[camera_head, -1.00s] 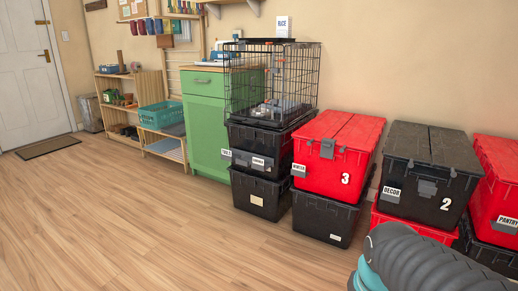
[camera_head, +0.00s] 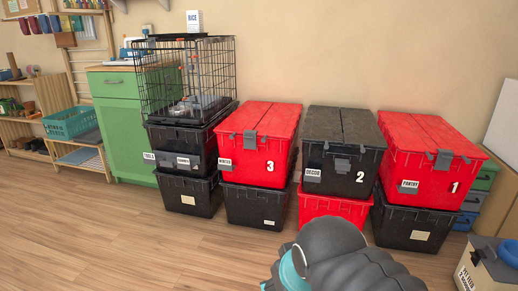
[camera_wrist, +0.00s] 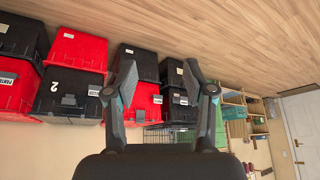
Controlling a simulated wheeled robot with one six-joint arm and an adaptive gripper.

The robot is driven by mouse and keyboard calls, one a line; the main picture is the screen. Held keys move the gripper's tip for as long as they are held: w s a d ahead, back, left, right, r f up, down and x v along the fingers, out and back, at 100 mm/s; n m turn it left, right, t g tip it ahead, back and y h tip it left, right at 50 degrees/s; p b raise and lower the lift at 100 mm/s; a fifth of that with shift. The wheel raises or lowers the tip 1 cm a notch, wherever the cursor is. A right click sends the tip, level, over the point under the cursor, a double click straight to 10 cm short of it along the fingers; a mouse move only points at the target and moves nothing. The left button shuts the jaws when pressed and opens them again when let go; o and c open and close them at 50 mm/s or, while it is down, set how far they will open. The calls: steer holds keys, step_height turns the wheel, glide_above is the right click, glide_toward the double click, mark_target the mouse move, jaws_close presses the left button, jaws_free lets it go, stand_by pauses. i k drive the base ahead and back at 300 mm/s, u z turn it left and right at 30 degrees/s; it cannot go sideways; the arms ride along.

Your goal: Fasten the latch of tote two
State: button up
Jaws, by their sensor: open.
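Tote two (camera_head: 322,134) is black, with a white "2" and a DECOR label on its front, and its lid lies on top. It stands on a red tote between the red totes three and one. Its grey latch (camera_head: 342,165) sits on the front face, lower than the latches on its neighbours; whether it hooks the lid is too small to tell. In the wrist view, upside down, tote two (camera_wrist: 48,104) and its latch (camera_wrist: 69,100) are at left. My gripper (camera_wrist: 160,72) is open and empty, apart from the totes.
Red tote three (camera_head: 236,167) stands left of tote two, and red tote one (camera_head: 402,168) right. A wire crate (camera_head: 187,75) tops the black totes at left. A beige box (camera_head: 470,272) is at lower right. The wooden floor (camera_head: 130,245) before the stacks is clear.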

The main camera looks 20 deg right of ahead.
mark_target(342, 166)
steer(key=u, duration=1.5)
steer(key=i, duration=1.05)
steer(key=z, duration=2.1)
